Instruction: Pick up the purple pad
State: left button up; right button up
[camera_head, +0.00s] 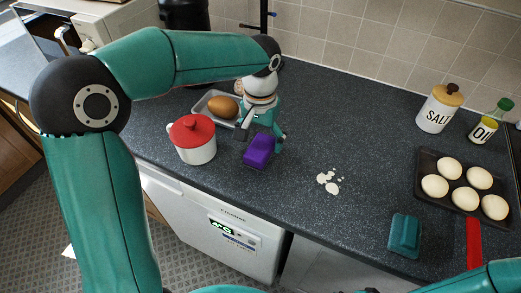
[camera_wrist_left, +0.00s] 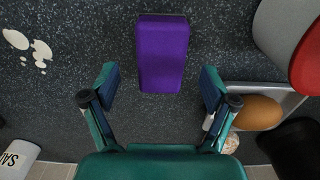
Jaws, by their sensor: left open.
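The purple pad (camera_head: 259,150) lies on the dark speckled counter near its front edge, right of the red-lidded pot. My left gripper (camera_head: 261,136) is just behind it in the head view and points down at the counter. In the left wrist view the purple pad (camera_wrist_left: 162,55) sits between the lines of the two fingers, mostly beyond their tips. The left gripper (camera_wrist_left: 158,84) is open with nothing between its fingers. My right gripper is not in view; only a bit of teal arm shows at the lower right.
The white pot with a red lid (camera_head: 195,138) stands close left of the pad. A tray with a brown egg-shaped thing (camera_head: 222,107) is behind it. White spilled patches (camera_head: 329,183), a teal block (camera_head: 404,235), a bun tray (camera_head: 427,165) and a salt jar (camera_head: 438,110) are further right.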

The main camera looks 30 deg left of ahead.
aim_at(260, 146)
pick_arm(q)
notch_tip(260, 146, down, 3)
jog(key=shift+f, duration=0.2)
jog(key=shift+a, duration=0.1)
jog(key=c, duration=1.2)
jog(key=shift+r, duration=0.15)
notch_tip(260, 146, up, 20)
jog(key=p, duration=0.1)
jog(key=shift+p, duration=0.4)
